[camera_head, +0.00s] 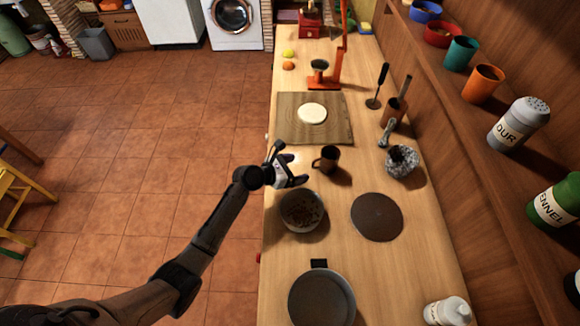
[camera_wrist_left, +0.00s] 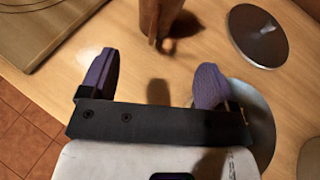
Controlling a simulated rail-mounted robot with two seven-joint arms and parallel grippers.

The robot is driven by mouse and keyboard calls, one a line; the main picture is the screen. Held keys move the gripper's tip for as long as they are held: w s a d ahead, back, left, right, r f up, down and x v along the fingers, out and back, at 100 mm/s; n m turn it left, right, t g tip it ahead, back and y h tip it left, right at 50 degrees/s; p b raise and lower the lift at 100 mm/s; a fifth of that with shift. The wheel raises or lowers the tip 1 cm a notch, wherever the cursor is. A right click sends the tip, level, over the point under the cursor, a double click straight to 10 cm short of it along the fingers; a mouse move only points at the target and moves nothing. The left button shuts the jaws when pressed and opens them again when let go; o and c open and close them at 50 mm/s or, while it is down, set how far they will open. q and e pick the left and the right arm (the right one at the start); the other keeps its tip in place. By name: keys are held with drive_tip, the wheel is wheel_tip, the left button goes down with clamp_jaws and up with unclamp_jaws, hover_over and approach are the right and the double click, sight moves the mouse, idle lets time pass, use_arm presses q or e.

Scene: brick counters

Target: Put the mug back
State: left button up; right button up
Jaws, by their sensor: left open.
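A dark brown mug (camera_head: 330,153) stands upright on the wooden counter (camera_head: 345,185), its handle on the left side. In the left wrist view the mug (camera_wrist_left: 165,14) is at the top centre, with its handle toward my gripper and its top cut off by the frame. My left gripper (camera_head: 292,166) is open and empty, just left of the mug and apart from it. In the left wrist view its two purple fingers (camera_wrist_left: 157,80) are spread, with the mug beyond the gap between them. My right gripper is not in view.
A bowl (camera_head: 302,210) and a dark round disc (camera_head: 377,217) lie nearer than the mug; a pan (camera_head: 322,299) is nearer still. A board (camera_head: 290,120) with pale dough is beyond. A crumpled silvery pot (camera_head: 402,161) stands right. The right shelf holds an orange cup (camera_head: 483,84) and jars.

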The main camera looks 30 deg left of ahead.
use_arm(q)
drive_tip(key=shift+v, duration=1.05)
